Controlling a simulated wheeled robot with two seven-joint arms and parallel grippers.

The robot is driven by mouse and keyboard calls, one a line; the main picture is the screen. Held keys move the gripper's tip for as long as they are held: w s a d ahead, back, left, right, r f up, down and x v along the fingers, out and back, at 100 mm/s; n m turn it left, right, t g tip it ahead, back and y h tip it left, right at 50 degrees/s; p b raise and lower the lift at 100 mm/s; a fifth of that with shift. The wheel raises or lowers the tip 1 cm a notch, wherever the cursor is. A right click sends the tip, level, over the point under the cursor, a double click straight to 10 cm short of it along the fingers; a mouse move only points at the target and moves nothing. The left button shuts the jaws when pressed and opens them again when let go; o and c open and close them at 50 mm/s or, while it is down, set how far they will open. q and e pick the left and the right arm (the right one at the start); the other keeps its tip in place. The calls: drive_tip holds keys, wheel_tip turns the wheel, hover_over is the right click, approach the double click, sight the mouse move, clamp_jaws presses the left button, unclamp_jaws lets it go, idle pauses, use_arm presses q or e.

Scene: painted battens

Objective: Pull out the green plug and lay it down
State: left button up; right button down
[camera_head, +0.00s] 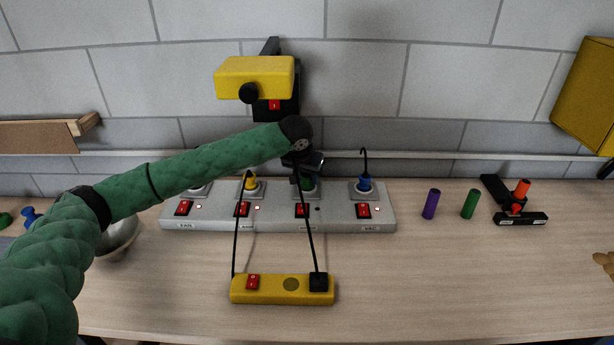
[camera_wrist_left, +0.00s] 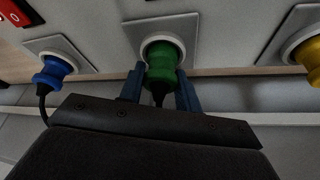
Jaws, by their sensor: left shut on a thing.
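The green plug (camera_head: 308,184) sits in its socket on the grey socket panel (camera_head: 340,223), and my arm partly hides it from the head. In the left wrist view the green plug (camera_wrist_left: 161,66) stands between two blue fingers, its front end in the round socket. My left gripper (camera_head: 306,170) is shut on it from above; it also shows in the left wrist view (camera_wrist_left: 158,88). A black cord runs from the plug's back end. My right gripper is not in view.
A blue plug (camera_head: 364,184) and a yellow plug (camera_head: 251,182) sit in neighbouring sockets. Black cords rise from the yellow power strip (camera_head: 265,292) in front. A metal bowl (camera_head: 117,240) stands left; purple (camera_head: 431,204) and green (camera_head: 470,204) cylinders stand right. The front right table is mostly clear.

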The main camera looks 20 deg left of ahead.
use_arm(q)
drive_tip(key=shift+r+p, duration=1.05)
drive_tip(key=shift+r, duration=0.25)
